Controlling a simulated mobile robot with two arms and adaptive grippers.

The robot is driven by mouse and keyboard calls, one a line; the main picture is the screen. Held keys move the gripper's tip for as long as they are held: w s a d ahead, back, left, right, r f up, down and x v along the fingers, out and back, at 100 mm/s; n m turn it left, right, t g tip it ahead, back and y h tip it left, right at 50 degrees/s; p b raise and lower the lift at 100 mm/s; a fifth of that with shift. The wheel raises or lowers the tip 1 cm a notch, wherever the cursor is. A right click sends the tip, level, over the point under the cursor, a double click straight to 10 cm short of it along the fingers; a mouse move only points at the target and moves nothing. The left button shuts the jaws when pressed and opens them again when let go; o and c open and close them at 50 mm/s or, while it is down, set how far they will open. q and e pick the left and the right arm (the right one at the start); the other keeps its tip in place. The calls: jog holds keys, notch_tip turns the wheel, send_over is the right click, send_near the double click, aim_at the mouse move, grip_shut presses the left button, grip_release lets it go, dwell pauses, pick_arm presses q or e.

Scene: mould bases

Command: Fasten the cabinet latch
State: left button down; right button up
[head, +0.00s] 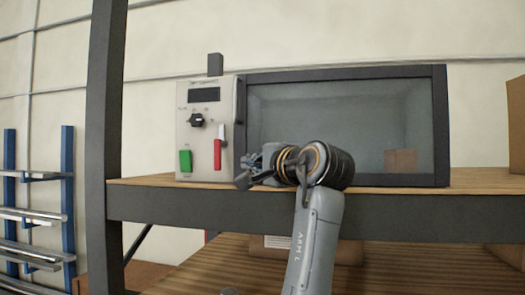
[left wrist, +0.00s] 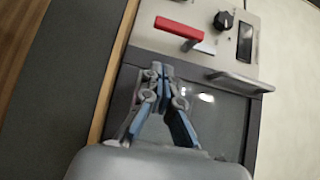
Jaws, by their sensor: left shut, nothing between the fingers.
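The grey cabinet (head: 440,110) stands on a wooden shelf, with a dark-framed glass front. A red lever (head: 218,153), which seems to be the latch, hangs straight down on the light control panel (head: 184,130) at its left. The lever also shows in the left wrist view (left wrist: 178,28), with a pale metal piece at one end. A grey bar handle (left wrist: 240,82) stands out from the door edge there. My left gripper (head: 243,181) is shut and empty, in front of the door's lower left corner, right of and below the lever. In the left wrist view its fingertips (left wrist: 158,69) appear apart from lever and handle.
The panel also carries a black knob (head: 196,120), a dark display (head: 204,94) and a green switch (head: 185,160). A dark upright post (head: 103,100) stands left of the cabinet. A brown box (head: 400,160) shows behind the glass.

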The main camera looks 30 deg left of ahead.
aim_at(221, 147)
pick_arm(q)
jog(key=a, duration=0.1)
jog(key=a+p, duration=0.1)
jog(key=a, duration=0.1)
jog(key=a+p, duration=0.1)
jog(key=shift+w+a+r, duration=0.1)
jog(key=shift+w+a, duration=0.05)
jog(key=shift+w, duration=0.1)
jog(key=shift+s+a, duration=0.3)
jog(key=shift+a, duration=0.3)
pick_arm(e)
jog(key=r, duration=0.1)
jog(key=d+r, duration=0.1)
jog(key=r, duration=0.1)
jog(key=shift+s+d+r, duration=0.15)
jog(key=shift+s+r, duration=0.05)
jog(key=shift+s, duration=0.15)
pick_arm(q)
jog(key=shift+w, duration=0.1)
